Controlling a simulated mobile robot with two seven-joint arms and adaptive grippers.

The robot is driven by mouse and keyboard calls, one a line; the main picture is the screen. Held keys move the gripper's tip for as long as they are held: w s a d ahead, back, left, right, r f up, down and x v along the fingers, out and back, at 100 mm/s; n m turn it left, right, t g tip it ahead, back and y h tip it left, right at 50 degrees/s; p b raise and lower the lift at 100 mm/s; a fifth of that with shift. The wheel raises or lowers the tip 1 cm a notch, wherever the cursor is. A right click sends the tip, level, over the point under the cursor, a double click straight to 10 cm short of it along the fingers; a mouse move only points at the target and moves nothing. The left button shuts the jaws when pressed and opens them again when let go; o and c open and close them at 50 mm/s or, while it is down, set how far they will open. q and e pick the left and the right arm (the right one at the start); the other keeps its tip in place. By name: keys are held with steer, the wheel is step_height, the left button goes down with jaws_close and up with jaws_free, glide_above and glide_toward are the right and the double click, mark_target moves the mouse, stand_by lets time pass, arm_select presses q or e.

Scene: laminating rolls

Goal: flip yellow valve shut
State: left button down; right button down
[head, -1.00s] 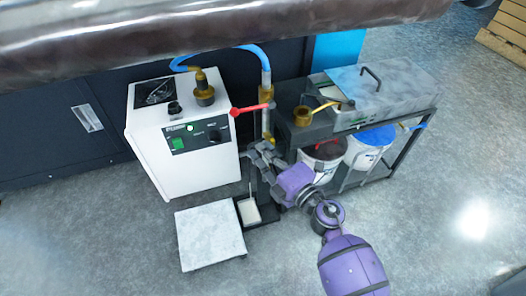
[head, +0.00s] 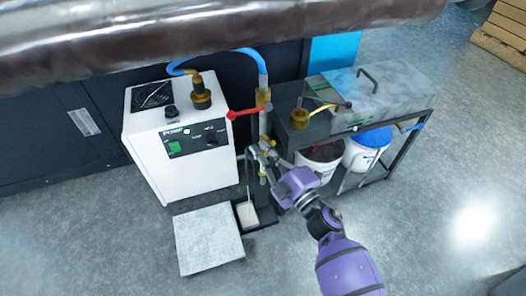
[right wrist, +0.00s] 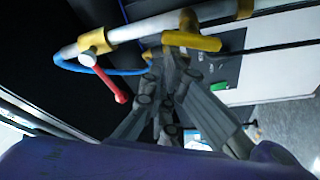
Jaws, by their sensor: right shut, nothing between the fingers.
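The yellow valve handle (right wrist: 196,42) sits on a pale pipe and shows large in the right wrist view. It lies along the pipe there, just beyond my fingertips. In the head view the yellow valve (head: 265,145) is small and partly covered by my fingers, low on the upright pipe beside the white machine. My right gripper (head: 262,156) is shut and empty at this valve. In the right wrist view my right gripper (right wrist: 168,62) has its fingertips close to the handle; I cannot tell whether they touch. My left gripper is out of view.
A red lever (head: 250,111) is higher on the same pipe. A white machine (head: 180,150) stands left, with a pale platform (head: 208,240) before it. A dark bench (head: 385,142) with buckets stands right. A big brown roll (head: 200,32) spans the top. Floor in front is open.

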steer(key=d+m+t+h, duration=0.1)
steer(key=m, duration=0.3)
steer(key=d+m+t+h, duration=0.1)
steer(key=m, duration=0.3)
steer(key=w+d+m+t+h, duration=0.1)
steer(key=m+t, duration=0.1)
steer(key=m, duration=0.2)
steer(key=shift+d+r+m+p, duration=0.15)
steer(key=shift+d+m+p, duration=0.15)
steer(key=shift+p, duration=0.05)
step_height(320, 180, up, 5)
steer(key=p, duration=0.4)
steer(key=a+f+v, duration=0.1)
steer(key=v, duration=0.9)
steer(key=shift+s, duration=0.1)
